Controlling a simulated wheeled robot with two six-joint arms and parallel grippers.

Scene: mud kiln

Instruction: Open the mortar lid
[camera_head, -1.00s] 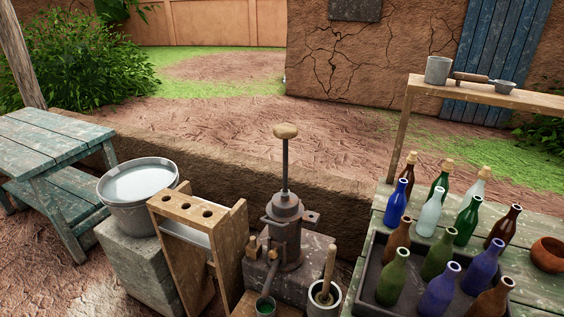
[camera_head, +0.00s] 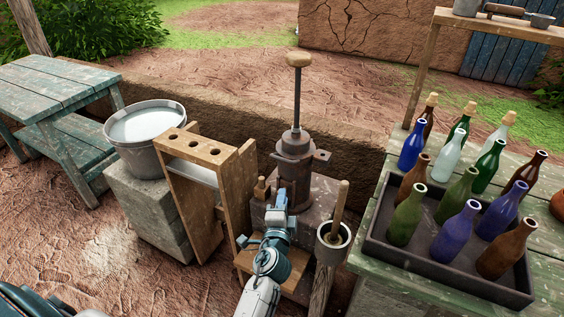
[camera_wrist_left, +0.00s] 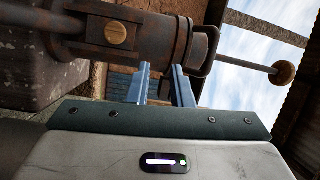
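A dark iron mortar-like device (camera_head: 296,165) stands upright on a stone block, with a collar on top and a tall rod ending in a wooden knob (camera_head: 298,60). A smaller mortar (camera_head: 331,253) with a wooden pestle (camera_head: 340,205) stands to its right; its top looks open. My left gripper (camera_head: 279,192) is just in front of the iron device's body. In the left wrist view, the iron body (camera_wrist_left: 150,40) lies sideways close beyond the fingertips (camera_wrist_left: 161,72). The fingers are apart with nothing visible between them; contact with the device is unclear. My right gripper is not in view.
A wooden rack (camera_head: 208,160) stands left of the device, with a bucket (camera_head: 145,130) on a stone block beyond it. On the right, a tray (camera_head: 440,263) of several bottles sits on a green table (camera_head: 385,215). A mud wall runs behind.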

